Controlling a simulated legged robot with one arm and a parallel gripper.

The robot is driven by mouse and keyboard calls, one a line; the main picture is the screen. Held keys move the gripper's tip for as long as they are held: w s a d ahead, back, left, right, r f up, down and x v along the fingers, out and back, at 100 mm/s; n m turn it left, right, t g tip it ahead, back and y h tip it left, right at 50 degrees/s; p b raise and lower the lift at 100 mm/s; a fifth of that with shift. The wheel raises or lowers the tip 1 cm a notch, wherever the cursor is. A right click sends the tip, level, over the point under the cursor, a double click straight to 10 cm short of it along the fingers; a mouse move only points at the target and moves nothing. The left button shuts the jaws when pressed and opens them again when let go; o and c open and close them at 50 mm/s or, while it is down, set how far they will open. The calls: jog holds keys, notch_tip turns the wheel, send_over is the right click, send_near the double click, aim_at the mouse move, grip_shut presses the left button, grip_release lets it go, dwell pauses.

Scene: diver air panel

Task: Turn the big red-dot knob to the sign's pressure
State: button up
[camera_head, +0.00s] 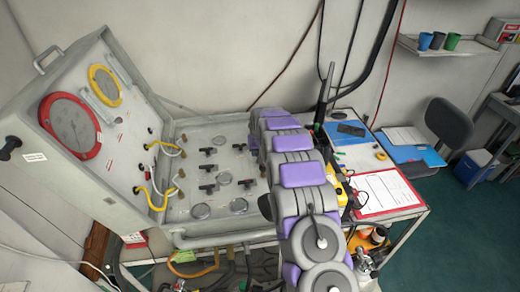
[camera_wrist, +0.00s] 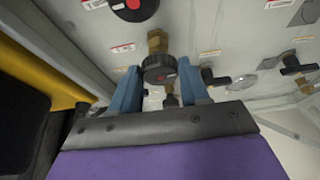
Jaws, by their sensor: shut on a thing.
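In the wrist view my gripper (camera_wrist: 161,82) has its blue fingers on either side of a round black knob (camera_wrist: 157,68) with a red mark, shut on it. A brass fitting (camera_wrist: 157,42) is right behind this knob. Another black knob with a large red dot (camera_wrist: 133,6) is at the top edge, partly cut off and apart from the fingers. In the head view my purple-and-grey arm crosses the panel and the gripper cannot be made out. The sign's pressure cannot be read in either view.
The panel (camera_head: 212,137) carries several black valve handles and round dials. A red-rimmed gauge (camera_head: 70,125) and a yellow-rimmed gauge (camera_head: 105,86) are on the slanted face at left. Black handles (camera_wrist: 215,77) are close to the right finger. A red-bordered sheet (camera_head: 385,191) lies right of my arm.

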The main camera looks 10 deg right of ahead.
jog(key=shift+a+m, duration=0.1)
jog(key=shift+m, duration=0.5)
jog(key=shift+h, duration=0.3)
jog(key=o, duration=1.1)
jog(key=shift+c, duration=0.2)
jog(key=shift+r, duration=0.15)
jog(key=v, duration=1.7)
